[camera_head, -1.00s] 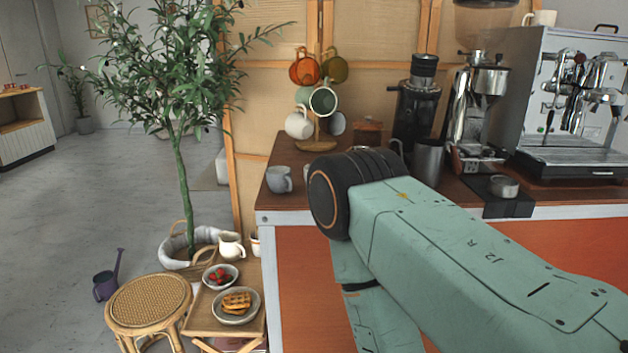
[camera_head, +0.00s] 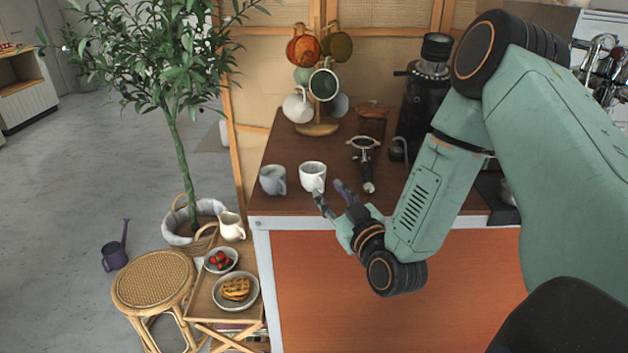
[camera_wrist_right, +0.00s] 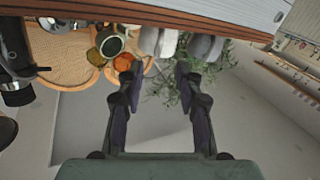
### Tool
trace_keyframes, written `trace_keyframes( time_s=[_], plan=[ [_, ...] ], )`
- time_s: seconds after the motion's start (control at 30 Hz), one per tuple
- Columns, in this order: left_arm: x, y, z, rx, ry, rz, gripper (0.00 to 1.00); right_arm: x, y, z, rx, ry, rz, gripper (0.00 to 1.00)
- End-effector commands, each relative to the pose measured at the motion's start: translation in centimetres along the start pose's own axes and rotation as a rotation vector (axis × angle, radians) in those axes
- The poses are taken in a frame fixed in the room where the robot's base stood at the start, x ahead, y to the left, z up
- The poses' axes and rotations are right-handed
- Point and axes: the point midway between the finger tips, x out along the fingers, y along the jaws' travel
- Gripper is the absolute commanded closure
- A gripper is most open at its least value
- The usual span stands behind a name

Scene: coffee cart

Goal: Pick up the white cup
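The white cup (camera_head: 312,177) stands upright near the front edge of the wooden counter (camera_head: 290,150), just right of a grey cup (camera_head: 272,180). My right gripper (camera_head: 332,195) is open and empty, its fingers pointing at the white cup from the front right. In the head view, one fingertip appears to overlap the cup's lower edge; I cannot tell whether they touch. In the right wrist view the white cup (camera_wrist_right: 158,41) lies beyond the gap between the open fingers (camera_wrist_right: 158,72), with the grey cup (camera_wrist_right: 205,46) beside it. My left gripper is out of view.
A mug tree (camera_head: 318,128) with several cups, including a hanging white one (camera_head: 297,106), stands behind. A portafilter (camera_head: 366,160) lies right of the white cup, and a grinder (camera_head: 425,90) stands farther right. A side table (camera_head: 202,312) with food stands at front left.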

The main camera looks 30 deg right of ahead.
Motion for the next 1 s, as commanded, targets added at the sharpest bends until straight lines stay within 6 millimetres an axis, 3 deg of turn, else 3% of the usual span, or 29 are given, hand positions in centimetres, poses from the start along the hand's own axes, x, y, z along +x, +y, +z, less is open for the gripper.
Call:
trace_keyframes(
  time_s=[0.33, 0.63, 1.0],
  plan=[
    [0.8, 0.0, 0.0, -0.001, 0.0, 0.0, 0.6, 4.3, 0.4, 0.4, 0.001, 0.001, -0.003, 0.64],
    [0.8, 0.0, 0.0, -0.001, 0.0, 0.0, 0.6, 5.0, 0.5, 0.4, 0.003, -0.001, -0.003, 0.64],
    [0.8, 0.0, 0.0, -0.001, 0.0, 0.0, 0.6, 5.1, 0.6, 0.4, 0.003, -0.001, -0.003, 0.95]
  ],
)
